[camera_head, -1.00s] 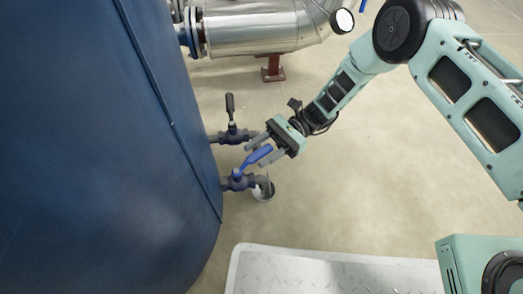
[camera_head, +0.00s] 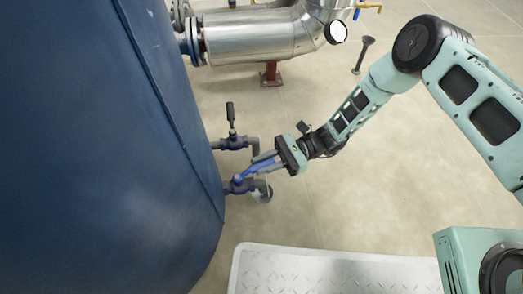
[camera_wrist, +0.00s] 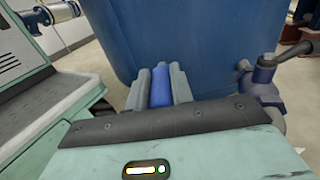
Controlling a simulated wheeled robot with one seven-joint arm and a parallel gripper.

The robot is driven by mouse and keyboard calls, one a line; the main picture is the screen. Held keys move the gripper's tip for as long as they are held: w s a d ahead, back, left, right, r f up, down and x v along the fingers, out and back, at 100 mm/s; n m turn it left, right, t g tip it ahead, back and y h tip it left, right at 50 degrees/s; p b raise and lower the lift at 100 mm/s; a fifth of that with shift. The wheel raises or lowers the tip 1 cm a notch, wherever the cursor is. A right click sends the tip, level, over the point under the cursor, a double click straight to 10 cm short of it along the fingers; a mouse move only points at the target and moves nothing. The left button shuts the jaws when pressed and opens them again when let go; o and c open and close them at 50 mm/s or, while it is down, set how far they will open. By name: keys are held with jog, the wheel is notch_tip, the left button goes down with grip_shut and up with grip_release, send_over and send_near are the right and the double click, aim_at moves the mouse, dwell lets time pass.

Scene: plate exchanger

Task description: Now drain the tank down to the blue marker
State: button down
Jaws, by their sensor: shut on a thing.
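The large blue tank (camera_head: 110,150) fills the left of the head view. A lower valve (camera_head: 238,185) with a blue lever handle (camera_head: 258,168) is on a short pipe from its side. My gripper (camera_head: 262,163) is shut on the blue lever handle, which points right and slightly up. In the wrist view the blue handle (camera_wrist: 161,86) lies between the two grey fingers. A pale patch (camera_head: 264,194) shows at the pipe's downturned end; I cannot tell whether it is water. No blue marker or liquid level is visible.
A second valve (camera_head: 233,142) with an upright black handle sits just behind the lower one. A large silver pipe (camera_head: 255,38) runs across the back on a red stand. A metal tread plate (camera_head: 320,270) lies in front.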

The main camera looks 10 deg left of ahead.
jog(key=m+t+p, duration=0.1)
jog(key=p, duration=0.1)
jog(key=s+m+t+y+p, duration=0.1)
jog(key=t, duration=0.1)
jog(key=shift+s+d+r+t+p, duration=0.2)
jog(key=shift+d+t+p, duration=0.1)
jog(key=shift+d+p, duration=0.05)
jog(key=shift+s+f+m+t+y+p, duration=0.15)
jog(key=shift+s+m+t+y+p, duration=0.15)
jog(key=shift+m+t+p, duration=0.15)
jog(key=shift+d+f, duration=0.1)
jog(key=c, duration=1.2)
grip_release()
jog(key=shift+w, duration=0.1)
jog(key=p+v, duration=0.4)
jog(key=v, duration=1.3)
jog(key=shift+d+p, duration=0.2)
jog(key=shift+p, duration=0.1)
